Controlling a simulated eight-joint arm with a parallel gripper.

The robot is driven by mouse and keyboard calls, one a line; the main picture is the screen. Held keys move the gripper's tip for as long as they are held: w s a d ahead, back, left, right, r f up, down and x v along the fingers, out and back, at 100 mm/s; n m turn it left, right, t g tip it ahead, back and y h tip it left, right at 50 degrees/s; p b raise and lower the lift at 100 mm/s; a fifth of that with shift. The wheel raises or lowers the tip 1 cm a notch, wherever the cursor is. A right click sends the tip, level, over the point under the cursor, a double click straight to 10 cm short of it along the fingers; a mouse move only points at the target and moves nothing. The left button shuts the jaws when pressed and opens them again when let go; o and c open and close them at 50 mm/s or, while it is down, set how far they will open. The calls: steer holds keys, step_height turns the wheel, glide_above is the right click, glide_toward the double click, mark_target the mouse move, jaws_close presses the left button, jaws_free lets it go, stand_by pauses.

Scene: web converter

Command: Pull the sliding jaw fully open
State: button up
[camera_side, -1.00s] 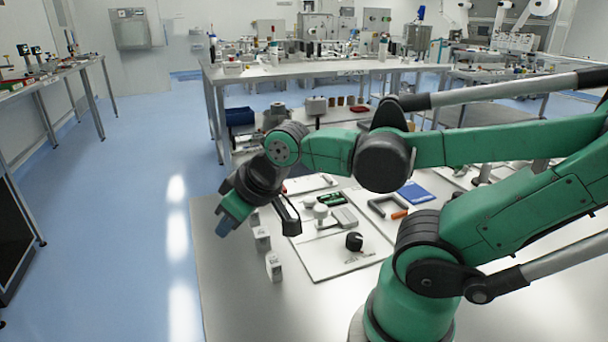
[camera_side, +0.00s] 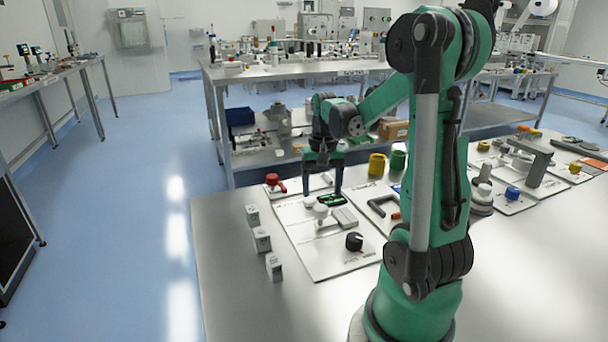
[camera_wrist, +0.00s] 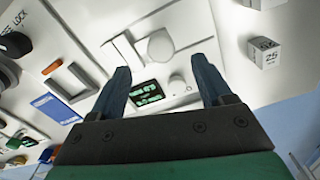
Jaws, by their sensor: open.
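My gripper (camera_side: 323,180) is open and points down above the far part of a white panel (camera_side: 312,255). It also shows in the wrist view (camera_wrist: 160,66), its two blue fingers spread apart with nothing between their tips. A green-lit display (camera_wrist: 146,93) lies between the fingers in that view, below them on the panel. A white round knob (camera_wrist: 160,46) is just beyond the fingertips, beside a pale bar-shaped fitting (camera_wrist: 124,47). In the side view the knob (camera_side: 320,211) stands beside a grey block (camera_side: 344,217). I cannot tell which part is the sliding jaw.
A black knob (camera_side: 354,242) is at the panel's near end and a red knob (camera_side: 272,180) at its far left. White cubes (camera_side: 262,239) stand left of the panel. A grey U-shaped handle (camera_side: 379,207) and yellow (camera_side: 377,164) and green (camera_side: 397,160) cylinders are to the right.

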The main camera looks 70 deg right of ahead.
mark_target(320, 207)
steer(key=shift+f, duration=2.3)
jaws_close()
steer(key=shift+w+a, duration=0.1)
